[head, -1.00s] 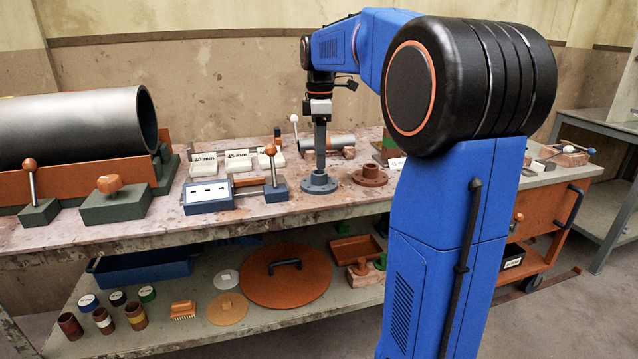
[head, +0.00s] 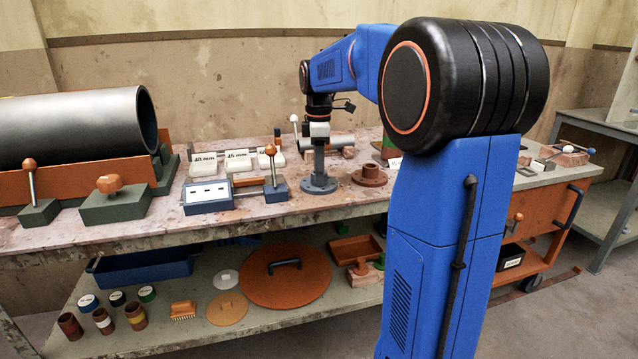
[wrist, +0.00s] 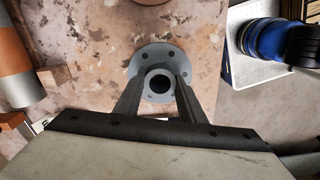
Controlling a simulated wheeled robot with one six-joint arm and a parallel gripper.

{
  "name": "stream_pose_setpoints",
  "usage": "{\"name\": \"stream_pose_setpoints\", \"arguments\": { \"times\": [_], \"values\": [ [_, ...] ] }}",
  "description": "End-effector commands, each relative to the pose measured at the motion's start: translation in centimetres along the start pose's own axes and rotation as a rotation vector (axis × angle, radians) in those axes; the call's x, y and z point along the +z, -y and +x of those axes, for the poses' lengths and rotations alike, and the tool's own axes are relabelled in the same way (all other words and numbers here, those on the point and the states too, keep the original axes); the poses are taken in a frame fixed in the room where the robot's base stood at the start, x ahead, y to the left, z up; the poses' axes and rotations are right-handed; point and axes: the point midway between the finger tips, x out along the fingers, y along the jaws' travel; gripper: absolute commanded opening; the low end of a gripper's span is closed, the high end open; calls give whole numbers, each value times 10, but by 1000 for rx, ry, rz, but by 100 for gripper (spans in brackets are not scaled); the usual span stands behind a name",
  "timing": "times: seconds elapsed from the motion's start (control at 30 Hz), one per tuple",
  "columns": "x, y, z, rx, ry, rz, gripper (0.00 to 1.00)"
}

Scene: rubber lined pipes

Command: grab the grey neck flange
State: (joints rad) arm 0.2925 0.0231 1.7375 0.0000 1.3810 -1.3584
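The grey neck flange (head: 320,187) sits upright on the bench top, its round base flat on the surface. In the wrist view the flange (wrist: 149,56) shows from above, with its bolt-holed disc and the dark bore of its neck. My gripper (head: 319,170) points straight down over it. In the wrist view the two fingers of my gripper (wrist: 161,84) stand apart, one on each side of the neck. They look very close to the neck, but I cannot see clear contact. The flange is not lifted.
A brown flange (head: 370,177) sits just right of the grey one. A blue-grey fixture with an orange-knobbed lever (head: 274,190) stands to the left. The bench front by the flange is clear.

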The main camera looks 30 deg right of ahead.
Motion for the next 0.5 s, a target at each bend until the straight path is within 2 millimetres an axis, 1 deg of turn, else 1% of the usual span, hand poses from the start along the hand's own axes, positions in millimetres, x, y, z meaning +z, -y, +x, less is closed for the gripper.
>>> {"name": "stream_pose_setpoints", "arguments": {
  "times": [0.03, 0.1, 0.37, 0.5],
  "values": [
    [0, 0, 0, 0, 0, 0, 15],
    [0, 0, 0, 0, 0, 0, 0],
    [0, 0, -3, 2, 0, 0, 0],
    [0, 0, -15, 3, -1, 0, 0]
  ]
}}
